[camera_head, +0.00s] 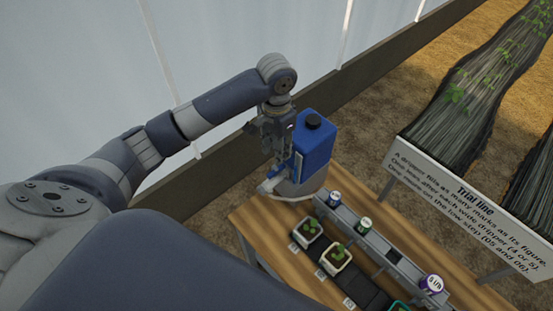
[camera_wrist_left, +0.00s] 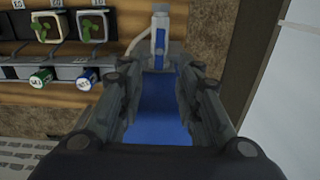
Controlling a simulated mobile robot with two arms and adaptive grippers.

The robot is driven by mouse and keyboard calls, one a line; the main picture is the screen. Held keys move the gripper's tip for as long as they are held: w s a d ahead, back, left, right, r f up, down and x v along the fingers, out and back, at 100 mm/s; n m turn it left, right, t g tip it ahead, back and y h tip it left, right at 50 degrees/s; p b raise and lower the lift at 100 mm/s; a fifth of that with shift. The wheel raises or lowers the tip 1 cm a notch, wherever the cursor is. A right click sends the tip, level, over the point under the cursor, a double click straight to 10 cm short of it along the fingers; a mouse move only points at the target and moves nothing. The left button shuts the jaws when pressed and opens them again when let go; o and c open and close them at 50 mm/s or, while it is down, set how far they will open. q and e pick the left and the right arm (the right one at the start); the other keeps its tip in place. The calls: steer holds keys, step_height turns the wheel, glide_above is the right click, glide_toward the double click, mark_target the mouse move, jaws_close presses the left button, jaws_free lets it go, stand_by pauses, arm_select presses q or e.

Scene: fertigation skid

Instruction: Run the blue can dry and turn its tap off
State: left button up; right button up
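The blue can (camera_head: 318,145) with a black cap stands upright on a grey base at the wooden bench's far left corner. A pale fitting with a thin white hose (camera_head: 272,186) shows at its foot; I cannot tell the tap's handle position or the liquid level. My left gripper (camera_head: 273,150) hangs close beside the can, on its left. In the left wrist view the gripper's fingers (camera_wrist_left: 160,80) are apart, with the blue can (camera_wrist_left: 162,112) showing behind the gap. A white upright piece with a blue strip (camera_wrist_left: 160,40) appears beyond the fingertips. My right gripper is out of view.
The wooden bench (camera_head: 270,228) carries small potted seedlings (camera_head: 336,258) and a grey rail with a blue can (camera_head: 334,199), a green can (camera_head: 364,224) and a purple can (camera_head: 431,284). A "Trial line" sign (camera_head: 470,195) and planted beds stand at right. A pale wall is behind.

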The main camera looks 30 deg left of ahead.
arm_select(q)
step_height(320, 180, up, 4)
stand_by(0.7)
